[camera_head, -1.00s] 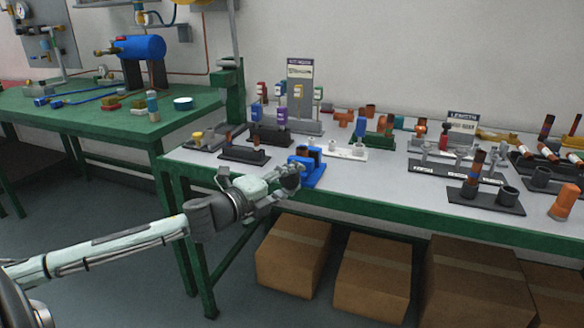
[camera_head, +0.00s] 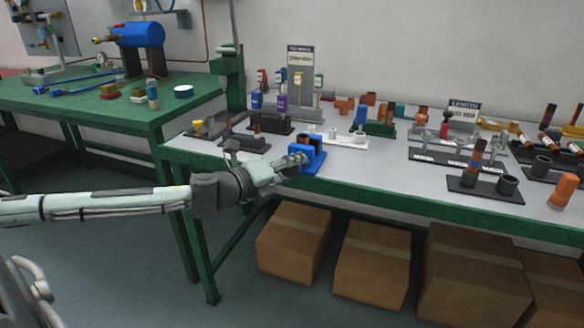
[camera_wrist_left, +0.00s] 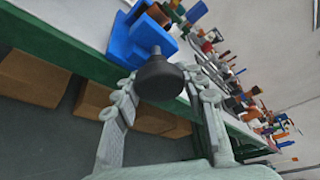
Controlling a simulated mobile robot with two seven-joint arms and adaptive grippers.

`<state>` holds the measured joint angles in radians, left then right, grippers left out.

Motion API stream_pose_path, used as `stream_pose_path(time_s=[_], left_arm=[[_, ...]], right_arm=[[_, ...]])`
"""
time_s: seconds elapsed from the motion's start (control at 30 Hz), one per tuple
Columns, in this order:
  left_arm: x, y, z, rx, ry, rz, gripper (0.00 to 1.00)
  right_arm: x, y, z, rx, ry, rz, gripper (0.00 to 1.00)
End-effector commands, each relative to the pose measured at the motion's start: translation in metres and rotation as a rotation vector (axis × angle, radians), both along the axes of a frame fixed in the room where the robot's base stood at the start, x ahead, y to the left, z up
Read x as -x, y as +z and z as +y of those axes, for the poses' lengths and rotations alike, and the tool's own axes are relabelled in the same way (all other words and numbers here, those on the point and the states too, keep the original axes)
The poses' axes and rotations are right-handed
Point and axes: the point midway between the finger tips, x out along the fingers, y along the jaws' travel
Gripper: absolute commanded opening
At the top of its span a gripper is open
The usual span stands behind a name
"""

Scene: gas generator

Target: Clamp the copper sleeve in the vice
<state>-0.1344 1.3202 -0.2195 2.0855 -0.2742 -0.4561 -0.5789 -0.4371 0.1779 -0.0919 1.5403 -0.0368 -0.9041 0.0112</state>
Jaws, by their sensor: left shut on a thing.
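The blue vice (camera_head: 308,160) stands at the front edge of the grey bench top, and it also shows in the wrist view (camera_wrist_left: 125,42). A brown copper-coloured sleeve (camera_wrist_left: 158,14) sits between the vice's blue jaws; whether the jaws press on it I cannot tell. A dark round knob (camera_wrist_left: 160,78) on a metal shaft sticks out of the vice towards my gripper. My left gripper (camera_head: 299,159) is at the vice's front left side. In the wrist view its fingers (camera_wrist_left: 160,88) are on either side of the knob, shut on it. My right gripper is not in view.
Dark stands with small parts (camera_head: 244,143) lie left of the vice. A white holder (camera_head: 345,142) is behind it to the right. Racks of tubes (camera_head: 470,182) fill the right side. Cardboard boxes (camera_head: 293,244) stand below the bench. The bench front right of the vice is clear.

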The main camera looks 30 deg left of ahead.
Motion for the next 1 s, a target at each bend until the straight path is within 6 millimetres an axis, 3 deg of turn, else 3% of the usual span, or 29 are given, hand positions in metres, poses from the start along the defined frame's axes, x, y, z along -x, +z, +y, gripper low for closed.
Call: stream_pose_path(time_s=[0.17, 0.2, 0.37, 0.77, 1.0], left_arm=[[0.0, 0.0, 0.0, 0.001, 0.0, 0.0, 0.11], [0.0, 0.0, 0.0, 0.001, 0.0, 0.0, 0.44], [0.0, 0.0, 0.0, 0.002, 0.0, -0.001, 0.63], [0.002, 0.0, 0.001, 0.002, 0.001, 0.001, 0.63], [0.016, 0.0, 0.005, 0.0, 0.007, 0.006, 0.63]], right_arm=[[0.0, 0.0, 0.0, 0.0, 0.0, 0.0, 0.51], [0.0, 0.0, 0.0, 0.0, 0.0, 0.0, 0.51], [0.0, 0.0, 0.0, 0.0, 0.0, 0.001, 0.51], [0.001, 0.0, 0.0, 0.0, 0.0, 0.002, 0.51], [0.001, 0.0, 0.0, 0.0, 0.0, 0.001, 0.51]])
